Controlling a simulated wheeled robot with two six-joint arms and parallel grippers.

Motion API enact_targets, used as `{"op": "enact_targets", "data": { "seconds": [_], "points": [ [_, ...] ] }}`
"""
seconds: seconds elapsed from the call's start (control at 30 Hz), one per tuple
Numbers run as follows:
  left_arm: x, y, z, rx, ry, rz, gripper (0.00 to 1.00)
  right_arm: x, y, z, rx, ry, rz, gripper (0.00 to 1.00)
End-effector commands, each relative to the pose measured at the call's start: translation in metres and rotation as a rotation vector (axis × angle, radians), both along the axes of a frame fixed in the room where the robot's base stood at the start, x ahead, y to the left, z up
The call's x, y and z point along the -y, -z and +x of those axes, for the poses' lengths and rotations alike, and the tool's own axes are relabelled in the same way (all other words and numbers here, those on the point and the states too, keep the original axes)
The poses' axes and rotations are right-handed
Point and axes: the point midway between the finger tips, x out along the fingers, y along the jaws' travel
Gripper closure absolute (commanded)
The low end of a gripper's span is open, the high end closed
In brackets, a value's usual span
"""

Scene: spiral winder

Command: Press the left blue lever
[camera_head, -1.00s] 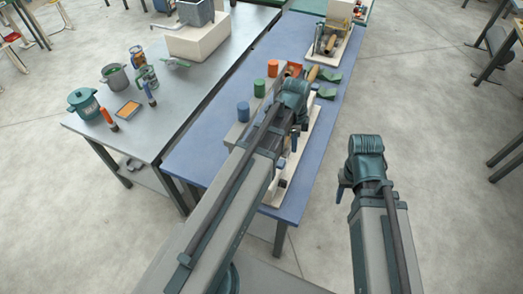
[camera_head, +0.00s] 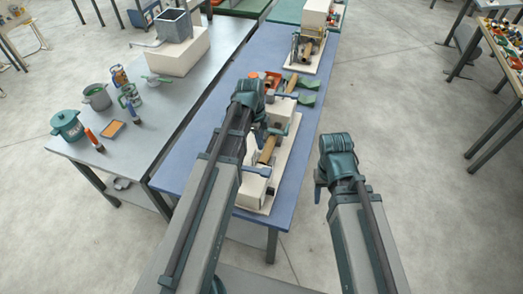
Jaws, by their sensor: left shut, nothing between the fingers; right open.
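The spiral winder (camera_head: 281,140) is a cream machine with a brown tube, on a blue table. A blue lever (camera_head: 258,171) shows at its near end, and another dark blue lever (camera_head: 284,95) at its far end. I cannot tell for sure which is the left one. My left gripper (camera_head: 262,138) is over the winder, between these levers, pointing down. It is shut and empty; its arm hides part of the winder, and contact cannot be told. My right gripper (camera_head: 319,190) is open and empty, right of the table, over the floor.
The blue table (camera_head: 190,150) has an orange tray (camera_head: 268,79) and green pieces (camera_head: 306,98) beyond the winder. Another machine (camera_head: 306,52) stands farther back. The grey table (camera_head: 130,150) at left holds a pot (camera_head: 67,126) and tools. Floor right of the table is clear.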

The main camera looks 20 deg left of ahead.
Motion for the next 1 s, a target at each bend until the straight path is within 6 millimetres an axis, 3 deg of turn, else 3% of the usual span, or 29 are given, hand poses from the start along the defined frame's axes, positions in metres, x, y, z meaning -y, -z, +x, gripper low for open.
{"op": "enact_targets", "data": {
  "seconds": [0.8, 1.0],
  "points": [
    [0.014, 0.11, -0.001, 0.0, 0.0, 0.0, 1.0, 0.0, 0.11, 0.001, 0.003, -0.004, -0.001, 0.5],
    [0.017, 0.13, -0.001, -0.001, -0.001, -0.002, 1.0, 0.0, 0.13, 0.001, 0.003, -0.009, -0.002, 0.5]
  ]
}}
